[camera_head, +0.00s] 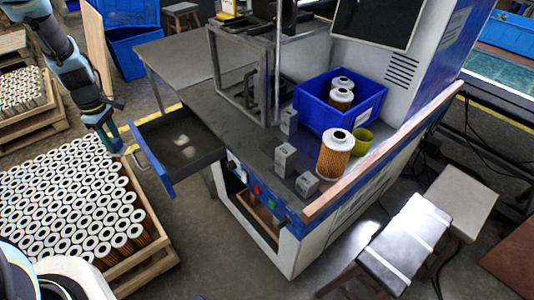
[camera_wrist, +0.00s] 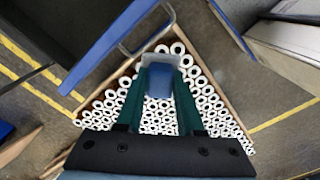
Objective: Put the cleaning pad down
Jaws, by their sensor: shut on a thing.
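My gripper (camera_wrist: 158,90) shows in the wrist view with two dark green fingers. It is shut on the cleaning pad (camera_wrist: 158,81), a small blue block with a pale grey end, held between the fingertips. In the head view my gripper (camera_head: 116,148) hangs at the left, just left of the open drawer's blue front and above the crate of filter cartridges. The pad is too small to make out clearly there.
The open drawer (camera_head: 206,147) juts from the workbench (camera_head: 237,95); its blue front (camera_wrist: 112,42) and handle are close by in the wrist view. Below are many white-topped filter cartridges (camera_head: 60,200). A blue bin (camera_head: 325,112), a loose cartridge (camera_head: 335,155) and grey blocks stand on the bench.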

